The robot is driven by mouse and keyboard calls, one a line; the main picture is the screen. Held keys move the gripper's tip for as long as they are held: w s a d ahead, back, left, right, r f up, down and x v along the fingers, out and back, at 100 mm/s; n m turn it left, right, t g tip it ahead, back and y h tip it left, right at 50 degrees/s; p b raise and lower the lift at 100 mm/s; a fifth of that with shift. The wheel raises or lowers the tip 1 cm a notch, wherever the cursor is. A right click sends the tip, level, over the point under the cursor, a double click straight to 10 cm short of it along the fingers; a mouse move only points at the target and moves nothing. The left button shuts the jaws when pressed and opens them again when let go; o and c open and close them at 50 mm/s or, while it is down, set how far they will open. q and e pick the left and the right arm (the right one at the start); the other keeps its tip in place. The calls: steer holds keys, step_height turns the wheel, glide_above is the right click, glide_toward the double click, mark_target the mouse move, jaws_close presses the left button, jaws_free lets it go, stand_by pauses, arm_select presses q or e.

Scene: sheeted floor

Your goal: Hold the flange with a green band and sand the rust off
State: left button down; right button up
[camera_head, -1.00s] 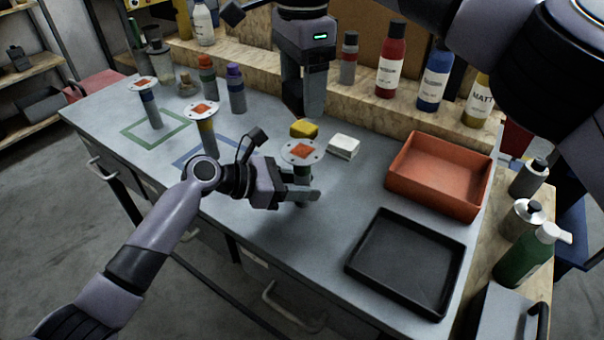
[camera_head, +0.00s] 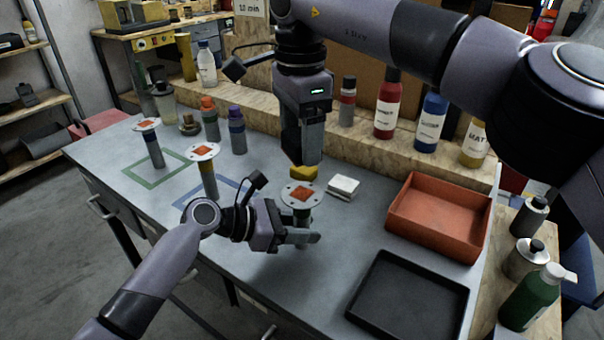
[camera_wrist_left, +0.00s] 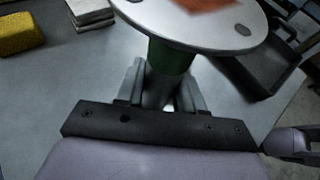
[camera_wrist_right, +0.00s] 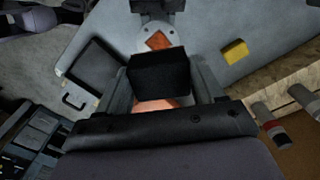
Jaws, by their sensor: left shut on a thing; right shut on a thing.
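The green-banded flange is a pale round disc (camera_head: 301,195) with holes and an orange-red rust patch on top. My left gripper (camera_head: 302,238) is shut around its stem below the disc. The green band (camera_wrist_left: 172,58) shows just under the disc in the left wrist view. My right gripper (camera_head: 308,155) points down above and behind the disc, apart from it. It is shut on a dark block (camera_wrist_right: 160,75). In the right wrist view the flange's rust patch (camera_wrist_right: 158,40) shows beyond the block. An orange surface (camera_wrist_right: 152,105) shows below the block; I cannot tell what it is.
Two other rust-patched flanges (camera_head: 203,152) (camera_head: 146,125) stand upright at left, near blue and green outlined squares. A yellow sponge (camera_head: 303,173) and white block (camera_head: 343,187) lie behind the flange. A red bin (camera_head: 440,232) and black tray (camera_head: 410,300) stand at right. Bottles line the back ledge.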

mark_target(291, 189)
steer(key=shift+w+a, duration=0.45)
steer(key=shift+a, duration=0.35)
steer(key=shift+f, duration=3.9)
steer(key=shift+s+d+f, duration=0.1)
steer(key=shift+d, duration=0.15)
steer(key=shift+c, duration=0.2)
steer(key=shift+s+d+f, duration=0.15)
steer(key=shift+s+d, duration=0.3)
steer(key=shift+d, duration=0.2)
steer(key=shift+s+d, duration=0.5)
steer(key=shift+d, duration=0.2)
steer(key=shift+w+a, duration=0.5)
steer(key=shift+a, duration=0.25)
steer(key=shift+w+a, duration=0.45)
steer(key=shift+a, duration=0.3)
steer(key=shift+w+a, duration=0.15)
steer(key=shift+r, duration=4.15)
